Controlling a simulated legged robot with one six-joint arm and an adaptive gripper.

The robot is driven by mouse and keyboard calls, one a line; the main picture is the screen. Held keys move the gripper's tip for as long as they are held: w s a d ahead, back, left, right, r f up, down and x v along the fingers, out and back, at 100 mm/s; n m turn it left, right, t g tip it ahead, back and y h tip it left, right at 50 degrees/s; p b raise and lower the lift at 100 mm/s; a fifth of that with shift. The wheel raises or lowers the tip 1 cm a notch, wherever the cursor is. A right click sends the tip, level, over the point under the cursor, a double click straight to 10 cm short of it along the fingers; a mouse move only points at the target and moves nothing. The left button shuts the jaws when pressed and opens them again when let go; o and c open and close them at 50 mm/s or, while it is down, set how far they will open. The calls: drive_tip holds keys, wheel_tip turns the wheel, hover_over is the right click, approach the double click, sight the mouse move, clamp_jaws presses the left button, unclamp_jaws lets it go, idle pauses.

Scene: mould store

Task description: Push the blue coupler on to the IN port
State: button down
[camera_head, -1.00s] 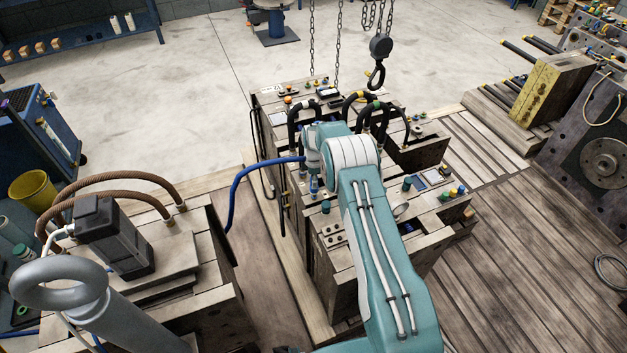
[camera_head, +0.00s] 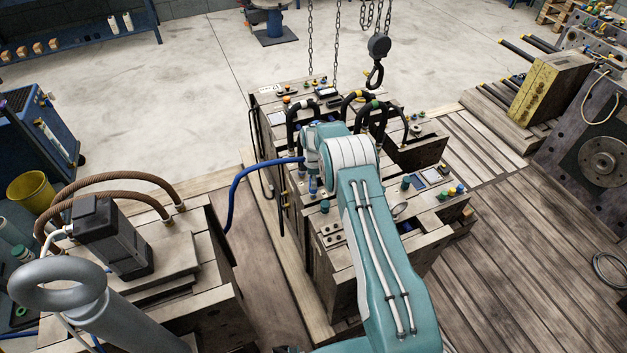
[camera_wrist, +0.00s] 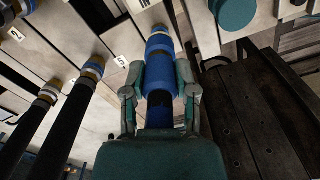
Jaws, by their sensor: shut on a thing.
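The blue coupler (camera_wrist: 159,78) is between the two fingers of my gripper (camera_wrist: 160,88) in the wrist view. The fingers are shut on its sides. Its far end meets or lines up with a pale round fitting (camera_wrist: 147,17) at the top; I cannot tell whether it is seated on it. No IN marking can be read, so I cannot confirm which port this is. A blue hose (camera_head: 239,188) runs from there to the left and down.
A teal round cap (camera_wrist: 236,12) is at upper right. In the head view, black looped hoses (camera_head: 372,118) and a hanging hook (camera_head: 375,76) are near my arm.

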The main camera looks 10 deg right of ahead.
drive_tip(key=shift+f, duration=1.3)
idle(2.0)
drive_tip(key=shift+c, duration=1.5)
unclamp_jaws()
wheel_tip(320, 180, up, 12)
drive_tip(key=shift+f, duration=0.1)
